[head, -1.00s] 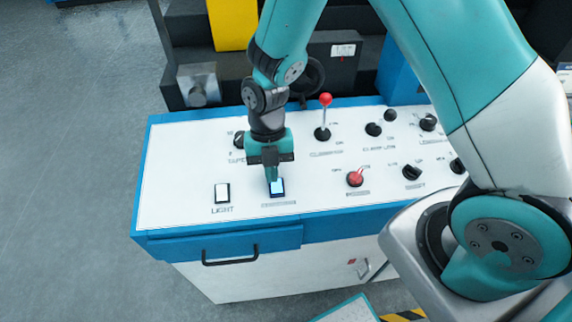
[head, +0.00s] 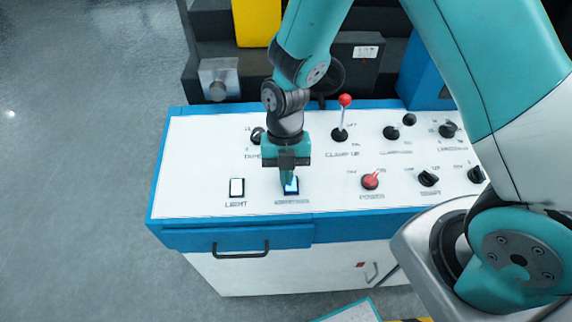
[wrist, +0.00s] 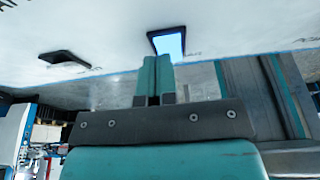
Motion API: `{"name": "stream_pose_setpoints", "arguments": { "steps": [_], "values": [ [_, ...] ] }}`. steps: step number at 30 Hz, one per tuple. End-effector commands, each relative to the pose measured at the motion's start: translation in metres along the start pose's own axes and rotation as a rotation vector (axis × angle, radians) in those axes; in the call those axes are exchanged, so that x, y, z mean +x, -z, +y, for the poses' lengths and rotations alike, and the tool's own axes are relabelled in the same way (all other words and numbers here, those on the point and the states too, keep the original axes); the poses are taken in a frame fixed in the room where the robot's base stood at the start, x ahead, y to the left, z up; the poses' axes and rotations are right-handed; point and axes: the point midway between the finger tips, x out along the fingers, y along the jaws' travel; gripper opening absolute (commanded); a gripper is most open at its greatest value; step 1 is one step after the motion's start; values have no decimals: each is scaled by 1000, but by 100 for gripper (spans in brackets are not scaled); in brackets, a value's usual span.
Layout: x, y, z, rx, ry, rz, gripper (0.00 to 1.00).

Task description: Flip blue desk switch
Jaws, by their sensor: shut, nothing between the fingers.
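The blue switch (head: 292,187) is a small lit blue rocker in a dark frame on the white desk panel, with a blurred label under it. It also shows in the wrist view (wrist: 169,44), just beyond my fingertips. My gripper (head: 288,182) points down at it and is shut with nothing held. In the wrist view my gripper (wrist: 155,62) has its two teal fingers side by side, with the tips at the near edge of the switch. I cannot tell whether they touch it. The fingers hide part of the switch in the head view.
A white LIGHT switch (head: 237,187) sits to the left. A red-tipped lever (head: 343,115) stands behind to the right, and a red POWER knob (head: 371,180) is to the right. Several black knobs fill the panel's right side. The panel's front left is clear.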

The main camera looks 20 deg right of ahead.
Motion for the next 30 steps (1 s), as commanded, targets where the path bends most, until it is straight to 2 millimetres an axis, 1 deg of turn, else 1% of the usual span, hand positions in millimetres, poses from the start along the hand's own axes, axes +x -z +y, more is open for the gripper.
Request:
{"name": "stream_pose_setpoints", "arguments": {
  "steps": [5,8,9,10,15,18,21,25,30],
  "values": [
    [-21,9,2,-4,0,-1,0],
    [-42,19,5,-8,1,-1,0],
    [-46,18,6,-8,-1,-4,0],
    [-48,12,6,-6,-4,-7,0],
    [-84,0,5,-6,-3,-7,0],
    [-103,-5,5,-7,-2,-5,0],
    [-117,-9,5,-7,-1,-3,0],
    [-127,-11,5,-7,1,-1,0],
    [-131,-11,5,-7,2,0,0]
  ]
}}
